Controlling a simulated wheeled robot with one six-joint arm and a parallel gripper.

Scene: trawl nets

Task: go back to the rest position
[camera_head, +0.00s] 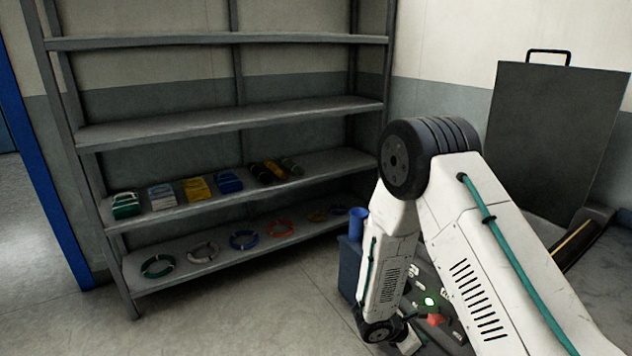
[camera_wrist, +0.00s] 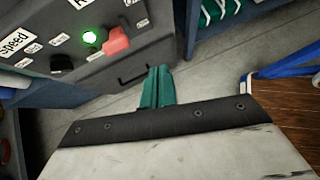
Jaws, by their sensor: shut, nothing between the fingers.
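My gripper (camera_wrist: 156,85) shows in the wrist view as two teal fingers pressed together, with nothing between them. It is over the grey floor, beside the lower edge of a dark control panel (camera_wrist: 68,62). The panel carries a lit green lamp (camera_wrist: 89,38), a red lever (camera_wrist: 116,41) and a label reading "Speed". In the head view my white arm is folded and reaches down in front of the panel (camera_head: 418,272). The fingertips cannot be made out there.
A grey metal shelf (camera_head: 230,121) stands at the back left, with cases and coloured rings on its lower boards. A blue container (camera_head: 358,224) is beside the panel. A large dark board (camera_head: 548,135) stands at the right. Floor at the front left (camera_head: 240,320) is clear.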

